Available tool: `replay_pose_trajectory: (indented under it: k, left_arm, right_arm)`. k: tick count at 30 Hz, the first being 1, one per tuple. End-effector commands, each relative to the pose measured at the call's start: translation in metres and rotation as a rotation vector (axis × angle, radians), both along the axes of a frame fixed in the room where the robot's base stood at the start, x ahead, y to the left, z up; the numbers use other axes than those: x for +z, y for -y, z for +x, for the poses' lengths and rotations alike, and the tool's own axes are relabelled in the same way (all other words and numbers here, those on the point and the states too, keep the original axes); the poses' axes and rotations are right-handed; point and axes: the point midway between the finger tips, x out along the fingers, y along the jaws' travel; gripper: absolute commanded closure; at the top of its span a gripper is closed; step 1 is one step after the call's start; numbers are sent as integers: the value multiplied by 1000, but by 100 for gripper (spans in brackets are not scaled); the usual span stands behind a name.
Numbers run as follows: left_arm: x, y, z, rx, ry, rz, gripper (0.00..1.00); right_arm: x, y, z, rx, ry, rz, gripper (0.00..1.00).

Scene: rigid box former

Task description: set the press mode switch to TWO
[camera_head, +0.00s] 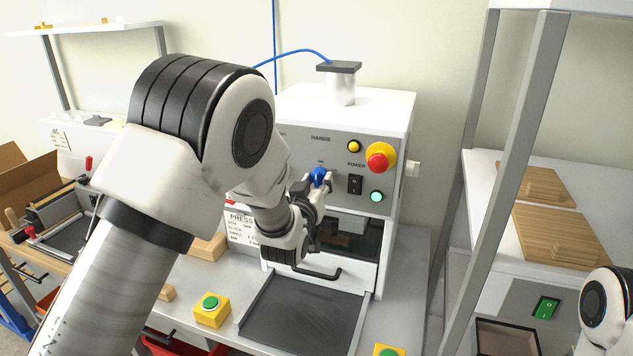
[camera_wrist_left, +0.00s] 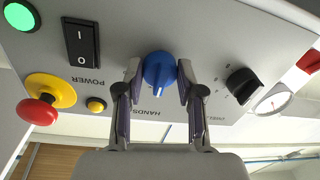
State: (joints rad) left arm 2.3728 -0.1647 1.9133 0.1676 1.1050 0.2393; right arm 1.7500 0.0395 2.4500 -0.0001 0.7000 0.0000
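The mode switch is a blue knob (camera_head: 319,176) on the grey front panel of the press, below the word HANDS. In the left wrist view the blue knob (camera_wrist_left: 158,68) sits between my fingers, and its white pointer mark faces the HANDS lettering. My left gripper (camera_head: 318,184) is at the knob, one finger on each side; it also shows in the left wrist view (camera_wrist_left: 159,78). The fingertips are very close to the knob's sides, and I cannot tell whether they touch. The arm hides part of the panel. My right gripper is out of view.
Beside the knob are a black power rocker (camera_head: 355,184), a green lamp (camera_head: 377,196) and a red stop button (camera_head: 378,162). A black dial (camera_wrist_left: 243,85) is on the other side. Below are the press tray (camera_head: 303,312) and a green button box (camera_head: 211,309). A shelf post stands right.

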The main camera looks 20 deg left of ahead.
Motion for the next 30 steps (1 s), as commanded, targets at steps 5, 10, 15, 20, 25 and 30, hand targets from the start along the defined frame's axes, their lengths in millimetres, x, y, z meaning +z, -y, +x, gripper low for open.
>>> replay_pose_trajectory:
  k: [5,10,15,20,25,30]
  left_arm:
    - [1,0,0,0,1,-1,97]
    - [0,0,0,1,3,11,97]
    - [-2,-1,0,1,5,59,97]
    - [-3,-1,0,1,10,146,97]
    - [-4,-1,0,2,14,281,97]
    - [-4,-2,0,3,20,439,97]
  right_arm:
    - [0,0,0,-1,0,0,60]
    - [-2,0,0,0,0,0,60]
    - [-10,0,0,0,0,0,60]
    - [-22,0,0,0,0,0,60]
    - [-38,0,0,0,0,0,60]
    - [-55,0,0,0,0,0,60]
